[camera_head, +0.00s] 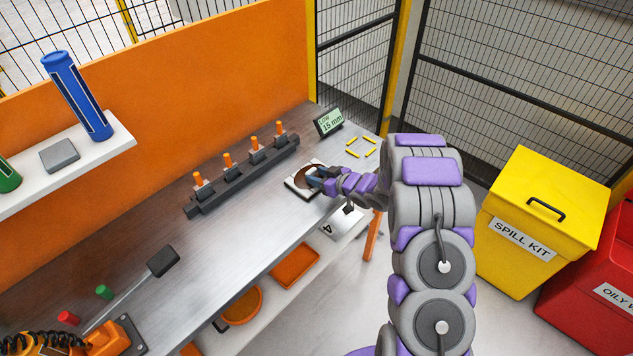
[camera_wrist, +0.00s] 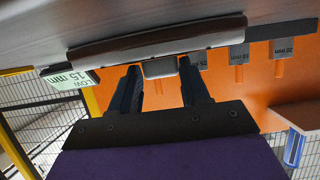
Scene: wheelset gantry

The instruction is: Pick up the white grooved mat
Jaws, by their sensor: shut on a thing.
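A flat white-edged piece with a brown top, likely the white mat (camera_head: 293,184), lies on the steel bench near its right end. No grooves can be made out. In the wrist view its pale edge and dark brown face (camera_wrist: 110,50) show as a wide slab against the bench. My gripper (camera_head: 314,173) reaches over it from the right. In the wrist view my two dark fingers (camera_wrist: 162,82) stand on either side of a small grey block (camera_wrist: 160,68) at the slab's edge and are shut on it. Whether this block is part of the mat, I cannot tell.
A dark rack (camera_head: 240,175) with several orange-topped pegs stands behind. A small display (camera_head: 328,121) reads 15 mm, and yellow corner marks (camera_head: 361,148) lie to the right. A long-handled tool (camera_head: 135,285) is at the front left. A yellow spill kit bin (camera_head: 525,225) stands right.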

